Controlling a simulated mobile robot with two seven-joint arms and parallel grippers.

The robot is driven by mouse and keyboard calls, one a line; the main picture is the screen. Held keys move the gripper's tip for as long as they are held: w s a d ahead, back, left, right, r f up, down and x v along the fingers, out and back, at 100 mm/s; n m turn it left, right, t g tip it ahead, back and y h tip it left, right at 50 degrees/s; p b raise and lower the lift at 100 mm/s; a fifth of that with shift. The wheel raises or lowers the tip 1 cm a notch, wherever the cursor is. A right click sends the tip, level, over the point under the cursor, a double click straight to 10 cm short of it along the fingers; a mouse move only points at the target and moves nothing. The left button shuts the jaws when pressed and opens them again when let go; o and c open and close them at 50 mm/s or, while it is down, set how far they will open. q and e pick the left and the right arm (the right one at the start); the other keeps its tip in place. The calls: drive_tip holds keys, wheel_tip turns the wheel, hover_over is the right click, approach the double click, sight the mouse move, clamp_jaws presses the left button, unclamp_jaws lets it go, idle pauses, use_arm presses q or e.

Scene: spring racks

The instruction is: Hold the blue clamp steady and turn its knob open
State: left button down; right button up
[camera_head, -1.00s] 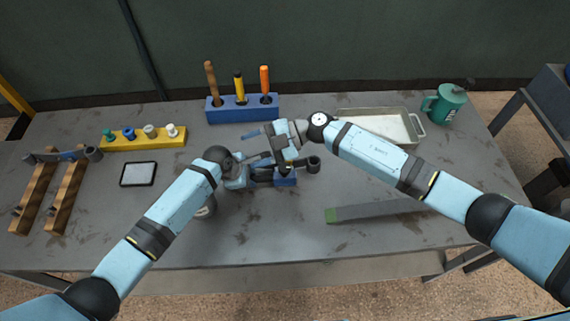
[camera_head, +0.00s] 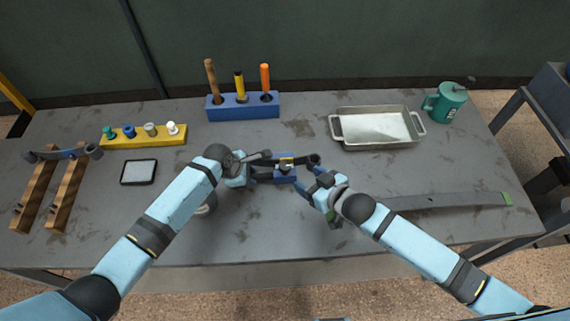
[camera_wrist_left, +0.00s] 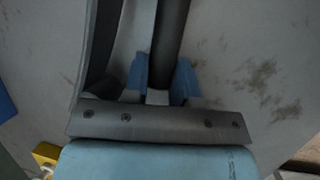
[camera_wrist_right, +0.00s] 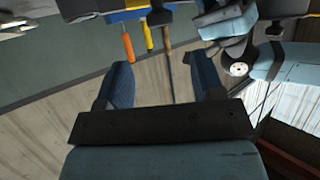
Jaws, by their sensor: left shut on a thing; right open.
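The blue clamp (camera_head: 285,172) is near the middle of the bench, around dark spring strips, with a small yellow part on top. My left gripper (camera_head: 252,172) comes in at its left side. In the left wrist view, its blue fingers (camera_wrist_left: 160,75) are shut around a dark round bar (camera_wrist_left: 170,40), which appears to run to the clamp. My right gripper (camera_head: 313,183) is open just right of the clamp. The right wrist view shows its fingers (camera_wrist_right: 163,75) apart with nothing between them. I cannot make out the clamp's knob clearly.
A blue block (camera_head: 225,112) with upright tools stands behind. A metal tray (camera_head: 375,143) and a green can (camera_head: 452,105) are back right. A loose grey leaf strip (camera_head: 455,202) lies front right. A yellow peg rack (camera_head: 170,143), black-framed tablet (camera_head: 124,180) and wooden rack (camera_head: 40,190) are left.

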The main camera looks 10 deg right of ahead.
sight(285, 165)
drive_tip(key=x, duration=1)
drive_tip(key=shift+w+a, duration=0.25)
drive_tip(key=shift+w, duration=0.05)
drive_tip(key=c, duration=0.9)
